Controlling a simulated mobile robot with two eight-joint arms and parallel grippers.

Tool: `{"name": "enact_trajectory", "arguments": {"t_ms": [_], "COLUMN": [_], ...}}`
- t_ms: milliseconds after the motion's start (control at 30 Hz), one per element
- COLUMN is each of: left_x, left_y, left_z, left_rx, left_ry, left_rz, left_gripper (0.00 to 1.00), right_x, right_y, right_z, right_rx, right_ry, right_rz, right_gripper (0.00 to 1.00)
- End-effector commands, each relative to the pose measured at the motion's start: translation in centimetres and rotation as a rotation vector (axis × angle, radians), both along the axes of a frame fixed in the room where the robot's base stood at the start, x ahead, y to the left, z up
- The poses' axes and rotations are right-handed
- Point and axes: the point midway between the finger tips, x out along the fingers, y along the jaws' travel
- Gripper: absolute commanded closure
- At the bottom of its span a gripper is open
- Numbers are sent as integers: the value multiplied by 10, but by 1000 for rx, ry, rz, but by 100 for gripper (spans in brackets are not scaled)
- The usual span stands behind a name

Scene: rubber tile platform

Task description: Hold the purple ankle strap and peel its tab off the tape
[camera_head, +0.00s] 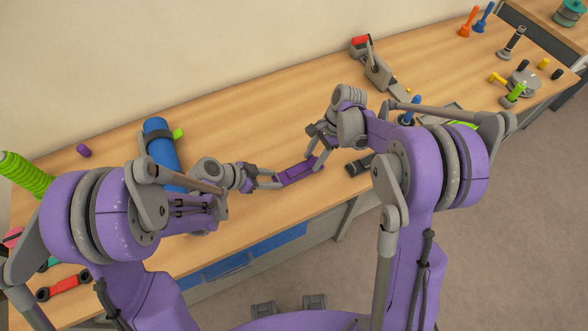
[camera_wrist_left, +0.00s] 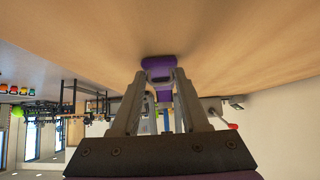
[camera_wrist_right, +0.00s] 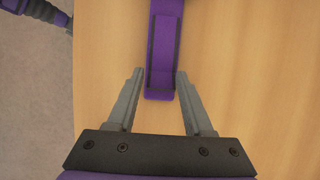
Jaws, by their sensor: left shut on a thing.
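The purple ankle strap (camera_head: 299,171) lies low over the wooden table near its front edge, between my two grippers. My left gripper (camera_head: 276,181) is shut on the strap's left end; in the left wrist view the strap (camera_wrist_left: 158,65) shows at the fingertips. My right gripper (camera_head: 315,152) is above the strap's right end. In the right wrist view its fingers (camera_wrist_right: 158,82) are open, one on each side of the strap's near end (camera_wrist_right: 160,92), with gaps on both sides. A darker raised band runs along the strap; I cannot tell tab from tape.
A blue roll (camera_head: 160,146) lies at the left behind my left arm. A small purple cylinder (camera_head: 83,150) stands further left. A dark cylinder (camera_head: 358,166) lies right of the strap. A grey device with a red part (camera_head: 374,68) is at the back. The table between is clear.

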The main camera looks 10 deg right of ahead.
Motion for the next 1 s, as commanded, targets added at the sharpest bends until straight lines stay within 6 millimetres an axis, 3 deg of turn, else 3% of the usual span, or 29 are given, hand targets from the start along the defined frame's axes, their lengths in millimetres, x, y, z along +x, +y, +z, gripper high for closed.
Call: {"name": "enact_trajectory", "arguments": {"t_ms": [33,267,1000], "left_x": [-6,-6,-6], "left_y": [1,1,1], "left_z": [-13,-13,-13], "left_rx": [28,28,27], "left_ry": [10,10,12], "left_rz": [-18,-17,-13], "left_gripper": [100,100,100], "right_x": [-2,-3,-7], "right_y": [0,0,8], "right_z": [-5,-5,8], "right_rx": [0,-1,4], "right_ry": [3,5,9], "right_rz": [0,0,3], "right_gripper": [59,100,100]}}
